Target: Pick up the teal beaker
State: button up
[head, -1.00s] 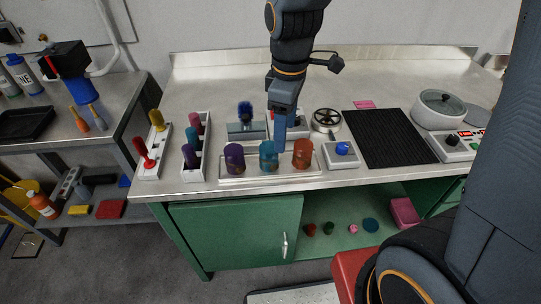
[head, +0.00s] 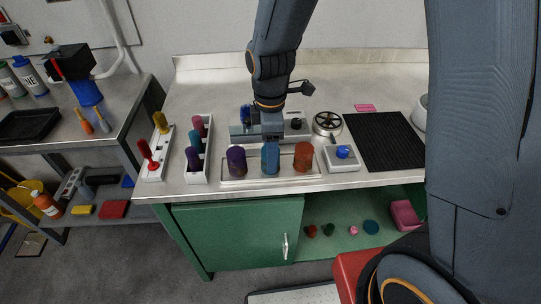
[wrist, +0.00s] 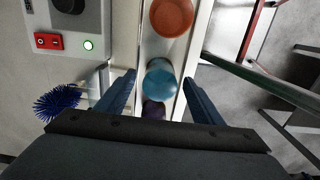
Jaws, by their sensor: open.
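The teal beaker (head: 270,168) stands in the middle of a light tray (head: 228,182) on the metal bench, between a purple beaker (head: 237,161) and an orange-brown beaker (head: 303,157). My gripper (head: 270,150) points down at the teal beaker and covers part of it in the head view. In the wrist view the teal beaker (wrist: 161,84) lies between the two blue fingers of my gripper (wrist: 160,92), which are spread apart. I see a gap on each side of it, and I cannot tell the exact height of the fingertips.
The orange-brown beaker also shows in the wrist view (wrist: 171,16). A box with a blue knob (head: 342,156) stands right of the tray. A white rack (head: 196,172) with coloured items stands left. A blue brush (wrist: 58,102) and a control box (wrist: 68,22) are behind.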

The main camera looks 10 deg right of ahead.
jog(key=shift+f, duration=0.35)
jog(key=c, duration=1.1)
